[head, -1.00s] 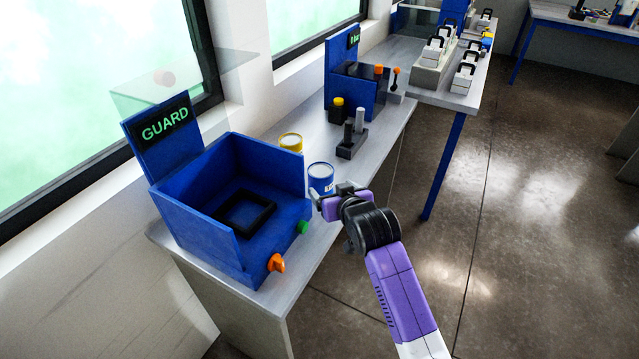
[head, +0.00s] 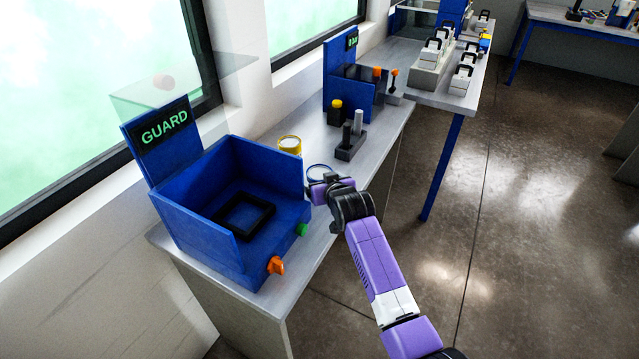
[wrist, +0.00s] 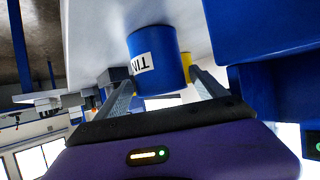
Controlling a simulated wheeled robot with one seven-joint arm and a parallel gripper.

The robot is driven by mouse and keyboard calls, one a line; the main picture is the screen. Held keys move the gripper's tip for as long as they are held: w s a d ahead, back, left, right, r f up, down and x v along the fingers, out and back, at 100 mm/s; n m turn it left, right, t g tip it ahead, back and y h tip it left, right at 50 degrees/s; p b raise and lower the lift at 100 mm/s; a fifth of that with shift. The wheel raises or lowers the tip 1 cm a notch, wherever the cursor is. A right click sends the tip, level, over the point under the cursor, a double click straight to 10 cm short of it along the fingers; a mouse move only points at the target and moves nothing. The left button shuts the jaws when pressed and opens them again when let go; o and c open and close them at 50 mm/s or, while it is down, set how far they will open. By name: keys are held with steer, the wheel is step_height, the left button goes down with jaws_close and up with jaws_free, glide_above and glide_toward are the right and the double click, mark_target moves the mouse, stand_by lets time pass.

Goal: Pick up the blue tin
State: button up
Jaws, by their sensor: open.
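The blue tin (wrist: 172,72) shows large in the wrist view, upside down in the picture, with a white label reading TIN. It stands between the two fingers of my gripper (wrist: 168,92), which are spread on either side of it. In the head view only the rim of the blue tin (head: 319,170) shows, on the bench behind my gripper (head: 325,184). My gripper is open. Whether a finger touches the tin I cannot tell.
A blue box marked GUARD (head: 215,205) stands close left of my gripper, with orange and green knobs. A yellow tin (head: 290,145) stands behind the blue tin. A dark block with pegs (head: 350,145) stands farther back. The floor to the right is clear.

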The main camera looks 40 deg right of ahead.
steer(key=shift+x, duration=1.45)
steer(key=shift+r, duration=0.1)
steer(key=c, duration=1.6)
